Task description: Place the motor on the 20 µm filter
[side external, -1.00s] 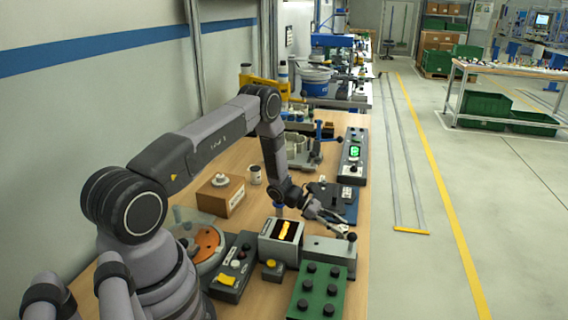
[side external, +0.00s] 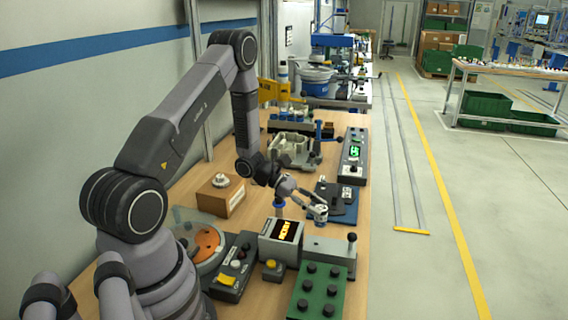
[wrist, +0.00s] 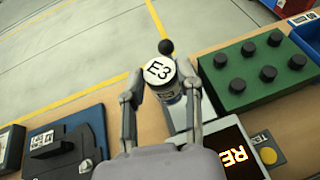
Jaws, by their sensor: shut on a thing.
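My gripper (wrist: 160,100) is shut on a small silver cylinder (wrist: 164,84) with a white top marked E3. I take it as the motor, though no label says so. The cylinder sits upright between the fingers, and its top faces the wrist camera. In the side external view my gripper (side external: 318,213) holds it above the table, beside the blue-based fixture (side external: 342,208). I cannot make out a 20 µm label on anything. A white round part stands on a wooden block (side external: 221,198) left of my gripper, and I cannot tell whether it is the filter.
A grey box with a lit amber display (side external: 288,230) and a green block with black knobs (side external: 318,290) stand near my gripper. A ball-topped lever (side external: 351,240) rises close by. A control box (side external: 235,267) and an orange disc (side external: 207,241) lie to the left.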

